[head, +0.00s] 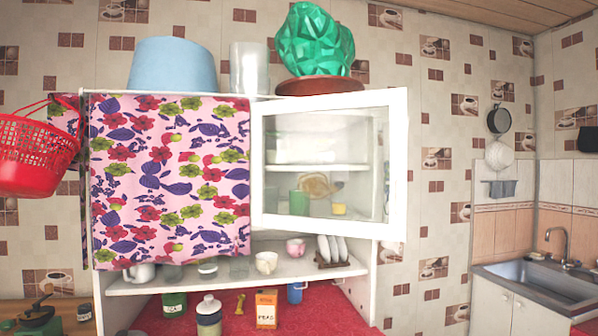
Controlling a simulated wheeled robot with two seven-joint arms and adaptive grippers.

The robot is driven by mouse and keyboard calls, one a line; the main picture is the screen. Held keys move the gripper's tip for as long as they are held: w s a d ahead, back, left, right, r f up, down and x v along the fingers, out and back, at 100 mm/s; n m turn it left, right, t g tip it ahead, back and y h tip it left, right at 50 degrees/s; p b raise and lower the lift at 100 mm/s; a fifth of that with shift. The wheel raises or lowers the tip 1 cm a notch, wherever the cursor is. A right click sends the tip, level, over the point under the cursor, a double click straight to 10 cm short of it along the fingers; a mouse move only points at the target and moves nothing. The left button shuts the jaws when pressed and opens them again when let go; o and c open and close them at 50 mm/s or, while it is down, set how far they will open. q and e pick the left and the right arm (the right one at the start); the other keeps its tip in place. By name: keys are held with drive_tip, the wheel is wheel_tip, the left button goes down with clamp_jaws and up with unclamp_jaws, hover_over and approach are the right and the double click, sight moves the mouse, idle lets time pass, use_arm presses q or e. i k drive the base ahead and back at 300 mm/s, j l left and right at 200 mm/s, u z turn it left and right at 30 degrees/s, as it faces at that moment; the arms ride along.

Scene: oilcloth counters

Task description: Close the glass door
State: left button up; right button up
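The glass door (398,165) is a white-framed pane on the right half of the white wall cabinet (372,285). It stands ajar: its right edge looks larger and nearer and sticks out past the cabinet's right side, while its left edge meets the cabinet by the flowered cloth. Through the pane I see a shelf with a green item, a brown item and a small yellow item. Neither of my grippers is in view.
The flowered cloth (170,175) covers the cabinet's left half. A red basket (35,155) hangs at the left. A blue container (172,65) and a green faceted object (314,45) stand on top. Cups and a plate rack (335,262) sit on the open shelf below the door.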

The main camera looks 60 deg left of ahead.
sight(396, 98)
drive_tip(key=u, duration=1.85)
drive_tip(key=k+l, duration=0.1)
drive_tip(key=l, duration=0.25)
drive_tip(key=k+l, duration=0.15)
drive_tip(key=l, duration=0.15)
